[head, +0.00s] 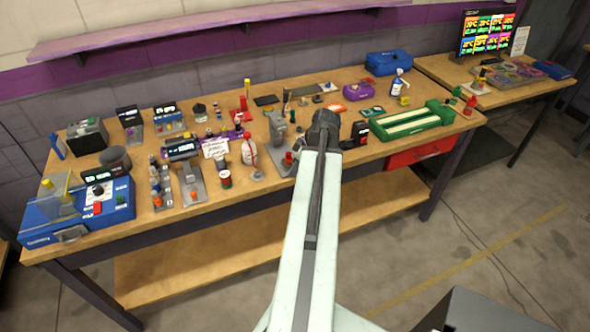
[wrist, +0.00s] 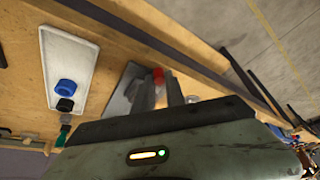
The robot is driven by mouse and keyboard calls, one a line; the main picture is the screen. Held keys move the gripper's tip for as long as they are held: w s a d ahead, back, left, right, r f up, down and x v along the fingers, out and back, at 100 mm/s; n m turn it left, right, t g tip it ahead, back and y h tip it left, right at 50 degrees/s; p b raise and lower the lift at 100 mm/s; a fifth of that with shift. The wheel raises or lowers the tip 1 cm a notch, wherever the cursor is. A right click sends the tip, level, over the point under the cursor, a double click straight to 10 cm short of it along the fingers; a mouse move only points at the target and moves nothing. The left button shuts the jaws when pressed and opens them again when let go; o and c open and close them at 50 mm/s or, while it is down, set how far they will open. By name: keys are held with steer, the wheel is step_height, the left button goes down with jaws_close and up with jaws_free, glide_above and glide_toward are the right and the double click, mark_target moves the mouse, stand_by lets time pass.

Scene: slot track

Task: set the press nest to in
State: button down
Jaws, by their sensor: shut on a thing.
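The grey press (head: 278,128) stands near the front middle of the bench, with a flat grey base plate (head: 279,168) under it. A small red knob (head: 288,158) shows at the base, beside the end of my arm. In the wrist view the red knob (wrist: 158,76) sits at the tips of my gripper (wrist: 162,90), and the grey plate (wrist: 122,92) lies just left of it. My gripper is shut on the red knob. The nest itself is mostly hidden by my gripper and arm, so I cannot tell its exact position.
A white and red bottle (head: 249,152) and a red-green can (head: 225,178) stand left of the press. A green tray (head: 440,110) lies to the right. A white plate with a blue knob (wrist: 66,86) shows in the wrist view. The bench's front edge is close.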

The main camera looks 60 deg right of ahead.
stand_by(0.3)
steer(key=w+d, duration=0.1)
steer(key=w, duration=0.1)
steer(key=w+d, duration=0.4)
steer(key=w, duration=0.1)
steer(key=shift+d, duration=0.2)
steer(key=c, duration=1.6)
jaws_free()
steer(key=shift+w, duration=0.1)
steer(key=shift+c, duration=0.2)
steer(key=p+v, duration=0.7)
steer(key=v, duration=0.1)
